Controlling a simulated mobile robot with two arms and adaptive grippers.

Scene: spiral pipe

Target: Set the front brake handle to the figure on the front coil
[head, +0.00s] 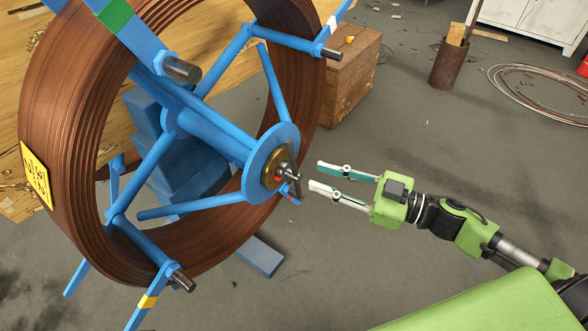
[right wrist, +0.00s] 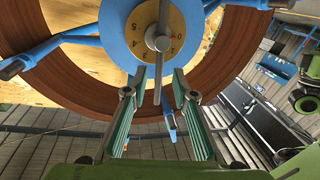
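The front coil (head: 75,150) of brown pipe is wound on a blue reel. A yellow label (head: 37,175) with dark marks is on its left side; its slanted figure is not clearly readable. The grey brake handle (head: 289,174) sits at the hub, in front of a yellow dial (right wrist: 178,20) with small figures inside a blue disc (head: 258,150). In the right wrist view the handle (right wrist: 157,90) stands near upright. My right gripper (head: 316,176) is open, just right of the handle and apart from it in the head view. In the wrist view the handle's lower end shows between the fingers.
Blue reel arms (head: 175,70) stick out around the hub. A wooden crate (head: 350,75) stands behind the reel, a rusty bin (head: 450,65) and a loose wire coil (head: 540,93) further back. The floor around my right arm is clear.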

